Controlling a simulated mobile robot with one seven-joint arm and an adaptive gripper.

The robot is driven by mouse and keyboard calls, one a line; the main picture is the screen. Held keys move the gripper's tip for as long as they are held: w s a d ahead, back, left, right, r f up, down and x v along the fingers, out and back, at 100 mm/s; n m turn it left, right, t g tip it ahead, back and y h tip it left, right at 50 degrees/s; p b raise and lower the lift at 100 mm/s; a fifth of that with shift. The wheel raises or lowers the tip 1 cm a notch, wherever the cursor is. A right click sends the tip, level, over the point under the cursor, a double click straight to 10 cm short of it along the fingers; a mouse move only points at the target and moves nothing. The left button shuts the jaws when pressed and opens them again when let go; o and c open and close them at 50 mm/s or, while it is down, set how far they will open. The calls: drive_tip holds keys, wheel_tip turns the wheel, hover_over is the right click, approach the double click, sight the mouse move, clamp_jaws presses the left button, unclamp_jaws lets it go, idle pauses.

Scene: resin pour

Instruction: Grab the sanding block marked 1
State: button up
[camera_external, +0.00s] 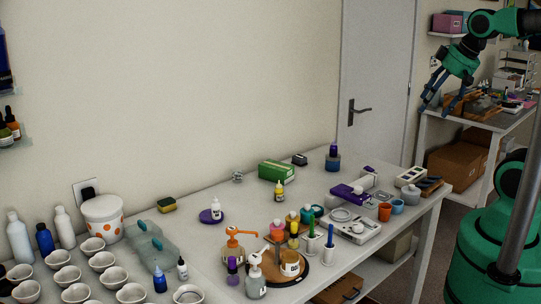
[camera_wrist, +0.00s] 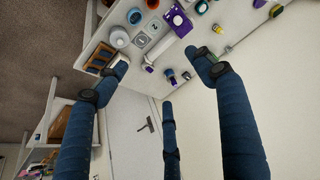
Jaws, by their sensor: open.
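My gripper (camera_external: 438,106) is open and empty, high above the right end of the bench near the door. In the wrist view its blue fingers (camera_wrist: 163,80) are spread wide with nothing between them. In the external view a pale piece with dark squares (camera_external: 411,175) lies at the bench's right end. These may be sanding blocks, but I cannot read a 1 on any of them.
The grey pot (camera_external: 410,194), a brown tray (camera_external: 430,186), orange and blue cups (camera_external: 391,209) and a purple-and-white item (camera_external: 346,192) crowd that end. Bottles and a round wooden board (camera_external: 292,279) stand nearer the front. A door (camera_external: 376,80) is behind; a second cluttered table (camera_external: 485,118) stands right.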

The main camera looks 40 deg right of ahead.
drive_tip(key=w+r+m+p, duration=0.15)
drive_tip(key=w+r, duration=0.25)
drive_tip(key=w, duration=0.4)
drive_tip(key=m+g+p, duration=0.6)
drive_tip(key=m+p, duration=0.4)
drive_tip(key=m, duration=0.7)
hover_over(300, 157)
wheel_tip(300, 157, down, 29)
drive_tip(key=shift+w+d+f+n, duration=0.15)
drive_tip(key=shift+w+f+n, duration=0.05)
drive_tip(key=shift+w+n, duration=0.05)
drive_tip(key=shift+f, duration=4.3)
drive_tip(key=shift+f, duration=0.1)
